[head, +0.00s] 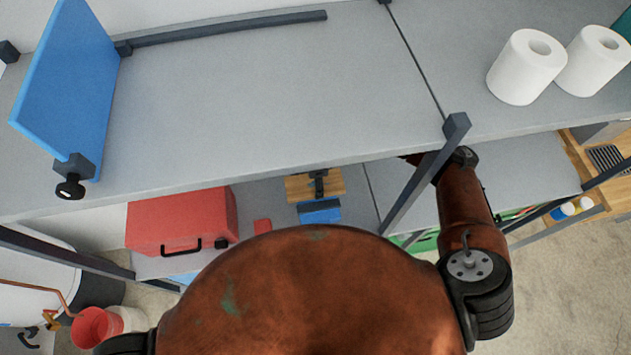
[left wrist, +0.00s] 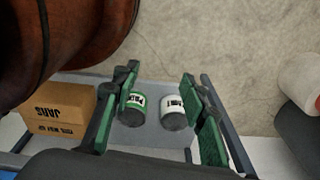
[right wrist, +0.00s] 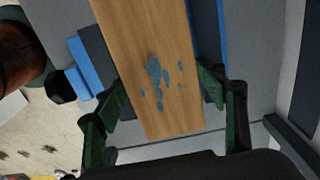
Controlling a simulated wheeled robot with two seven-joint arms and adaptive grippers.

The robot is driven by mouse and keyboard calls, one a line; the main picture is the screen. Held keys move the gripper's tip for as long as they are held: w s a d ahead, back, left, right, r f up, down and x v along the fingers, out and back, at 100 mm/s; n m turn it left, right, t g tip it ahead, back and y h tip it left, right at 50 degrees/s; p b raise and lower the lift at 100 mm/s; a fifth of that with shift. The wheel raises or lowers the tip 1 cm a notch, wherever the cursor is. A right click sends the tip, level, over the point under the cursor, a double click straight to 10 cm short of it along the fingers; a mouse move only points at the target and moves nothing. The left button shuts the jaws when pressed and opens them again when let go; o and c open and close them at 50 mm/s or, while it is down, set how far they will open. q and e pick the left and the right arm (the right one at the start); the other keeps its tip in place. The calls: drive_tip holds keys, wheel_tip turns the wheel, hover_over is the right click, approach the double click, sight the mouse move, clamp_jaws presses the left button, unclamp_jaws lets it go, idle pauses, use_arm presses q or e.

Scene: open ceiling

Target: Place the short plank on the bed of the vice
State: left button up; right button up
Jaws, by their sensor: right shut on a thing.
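The short plank (right wrist: 160,70) is pale wood with blue paint spots. It lies between the fingers of my right gripper (right wrist: 164,88), which is shut on it. Blue and dark-grey parts, seemingly the vice (right wrist: 85,62), show beside and behind the plank; I cannot tell whether they touch. In the head view a blue block with a dark top, seemingly part of the vice (head: 319,212), is on the lower shelf, with wood and a black part behind it. My right gripper is not discernible there. My left gripper (left wrist: 158,82) is open and empty.
The upper grey shelf (head: 270,90) overhangs the lower one, and a dark upright (head: 415,185) stands by my right arm. A red toolbox (head: 180,222) is left of the vice. Two paint cans (left wrist: 133,108) and a cardboard box (left wrist: 60,110) show in the left wrist view.

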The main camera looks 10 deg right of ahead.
drive_tip(key=shift+f, duration=0.7)
use_arm(q)
drive_tip(key=shift+s+a+r, duration=0.1)
drive_tip(key=shift+s+r, duration=0.2)
drive_tip(key=shift+s, duration=0.55)
use_arm(e)
drive_tip(key=shift+f, duration=0.1)
drive_tip(key=o, duration=0.9)
drive_tip(key=shift+f, duration=0.1)
drive_tip(key=o, duration=0.4)
use_arm(q)
drive_tip(key=shift+w, duration=0.35)
use_arm(e)
drive_tip(key=shift+o, duration=0.2)
